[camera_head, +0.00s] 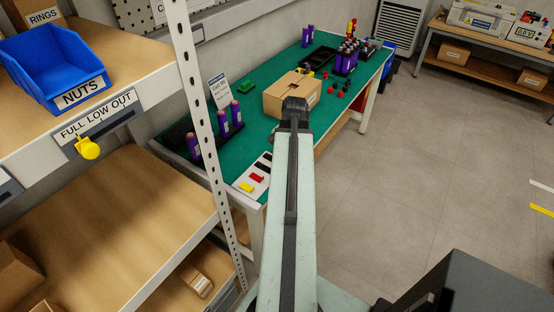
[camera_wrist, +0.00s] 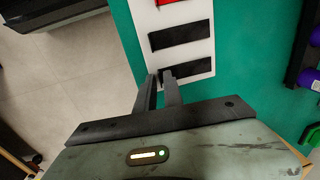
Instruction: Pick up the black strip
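Two black strips lie on a white card; in the wrist view, one black strip (camera_wrist: 180,36) is farther up the picture and another black strip (camera_wrist: 193,68) is nearer my fingers. The white card (camera_wrist: 188,53) lies on the green mat, and the strips also show in the head view (camera_head: 262,167). My gripper (camera_wrist: 159,76) is open, with a narrow gap and nothing seen between its fingers. Its right fingertip overlaps the left end of the nearer strip in the picture; I cannot tell whether they touch. In the head view, my arm hides part of the bench.
A red strip (camera_head: 257,178) and a yellow strip (camera_head: 247,187) lie on the same card. A cardboard box (camera_head: 287,97) stands on the green mat (camera_head: 256,130). Purple cells (camera_head: 236,113) stand in a black holder. A shelf upright (camera_head: 200,110) rises left of the bench.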

